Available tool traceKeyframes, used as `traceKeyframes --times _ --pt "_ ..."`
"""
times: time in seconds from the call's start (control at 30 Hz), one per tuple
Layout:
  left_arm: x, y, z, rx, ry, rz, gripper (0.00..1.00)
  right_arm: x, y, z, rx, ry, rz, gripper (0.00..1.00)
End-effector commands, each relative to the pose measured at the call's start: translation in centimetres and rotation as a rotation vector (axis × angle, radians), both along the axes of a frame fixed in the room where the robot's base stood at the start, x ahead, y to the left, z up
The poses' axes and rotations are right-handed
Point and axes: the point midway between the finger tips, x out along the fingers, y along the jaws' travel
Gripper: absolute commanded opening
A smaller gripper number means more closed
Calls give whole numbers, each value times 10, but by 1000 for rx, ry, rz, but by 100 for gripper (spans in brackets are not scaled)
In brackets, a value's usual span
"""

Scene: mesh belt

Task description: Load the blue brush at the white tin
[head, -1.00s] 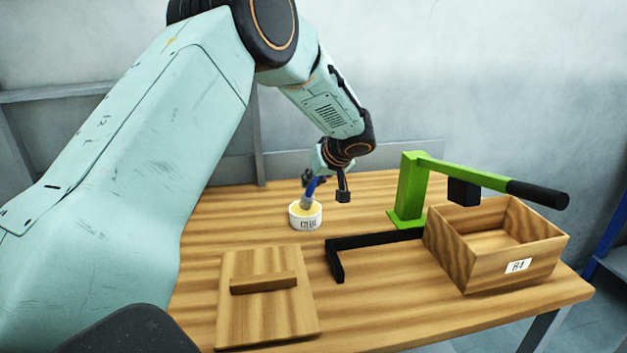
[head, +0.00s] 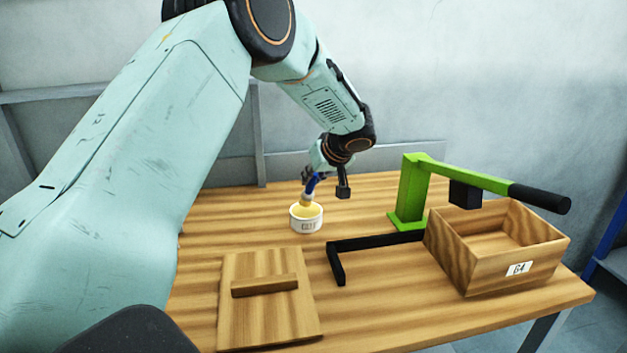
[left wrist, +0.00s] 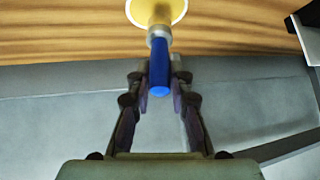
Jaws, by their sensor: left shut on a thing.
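The blue brush (head: 311,186) is held in my left gripper (head: 310,181), its bristle end pointing down at the white tin (head: 306,225). The tin is a low white cup with yellow content and a dark mark on its front, standing on the wooden table. In the left wrist view the blue handle (left wrist: 160,70) sits between the fingers of the gripper (left wrist: 160,88), and its grey collar is in front of the yellow in the tin (left wrist: 130,12). The bristle tip is in or just over the yellow; I cannot tell its exact depth. My right gripper is not in view.
A wooden board with a raised bar (head: 265,322) lies in front of the tin. A green lever press (head: 411,195) with a black handle stands to the right, beside a black angled bar (head: 375,242). An open wooden box (head: 477,277) is at the table's right edge.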

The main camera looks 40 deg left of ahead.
Motion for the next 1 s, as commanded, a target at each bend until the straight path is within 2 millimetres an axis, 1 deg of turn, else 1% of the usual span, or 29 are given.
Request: traceKeyframes --times 0.03,0.7,0.8,1.0 --pt "0 0 6 0 -2 0 0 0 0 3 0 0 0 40" --pt "0 0 51 0 -2 0 0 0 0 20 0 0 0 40" --pt "0 0 55 1 0 0 0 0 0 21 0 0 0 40" --pt "0 0 54 1 0 1 0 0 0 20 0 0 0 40"
